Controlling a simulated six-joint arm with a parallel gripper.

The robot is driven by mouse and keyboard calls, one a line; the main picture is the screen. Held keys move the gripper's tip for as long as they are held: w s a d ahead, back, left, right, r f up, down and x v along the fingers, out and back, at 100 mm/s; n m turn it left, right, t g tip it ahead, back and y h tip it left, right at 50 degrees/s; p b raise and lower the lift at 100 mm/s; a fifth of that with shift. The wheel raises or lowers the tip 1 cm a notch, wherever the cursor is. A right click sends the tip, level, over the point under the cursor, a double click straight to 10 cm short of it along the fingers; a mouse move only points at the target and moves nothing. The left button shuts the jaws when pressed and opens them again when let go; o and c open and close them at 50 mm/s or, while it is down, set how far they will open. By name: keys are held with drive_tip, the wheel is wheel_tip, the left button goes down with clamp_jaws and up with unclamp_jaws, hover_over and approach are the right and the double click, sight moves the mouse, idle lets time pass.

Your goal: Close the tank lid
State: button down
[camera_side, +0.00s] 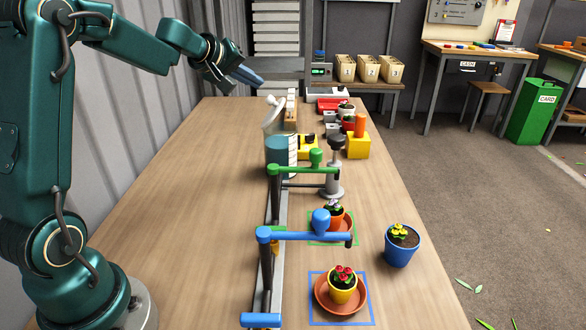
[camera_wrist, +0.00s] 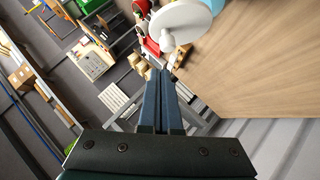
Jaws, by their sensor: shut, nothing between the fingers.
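The tank (camera_side: 280,157) is a teal-blue cylinder with a pale label, standing on the bench behind the green lever. Its pale lid (camera_side: 273,113) stands tilted up and open at the top of the tank. In the wrist view the lid (camera_wrist: 183,22) is a white disc with a round knob, and a bit of the blue tank (camera_wrist: 216,5) shows behind it. My gripper (camera_side: 260,82) is shut and empty, above and to the left of the lid in the side view. In the wrist view my gripper (camera_wrist: 158,73) points just below the knob, apart from it as far as I can tell.
A green lever (camera_side: 316,157) and a blue lever (camera_side: 320,222) stand on a rail in front of the tank. Potted flowers on saucers, a blue pot (camera_side: 402,247) and a yellow block (camera_side: 357,146) are to the right. The bench's left side (camera_side: 205,180) is clear.

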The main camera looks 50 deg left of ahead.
sight(283, 103)
drive_tip(key=shift+w+d+f, duration=0.4)
drive_tip(key=shift+d+f, duration=0.05)
drive_tip(key=shift+f, duration=0.25)
drive_tip(key=shift+w+d+f, duration=0.35)
drive_tip(key=shift+d+f, duration=0.1)
drive_tip(key=shift+f, duration=0.25)
drive_tip(key=shift+w+d, duration=0.3)
idle(0.6)
drive_tip(key=shift+w+d+f, duration=0.3)
drive_tip(key=shift+w+d, duration=0.3)
drive_tip(key=shift+w+d+f+m+g+y, duration=0.5)
drive_tip(key=shift+w+d+m+g, duration=0.15)
drive_tip(key=shift+g, duration=0.15)
drive_tip(key=shift+w+d+f, duration=0.5)
drive_tip(key=shift+f, duration=0.25)
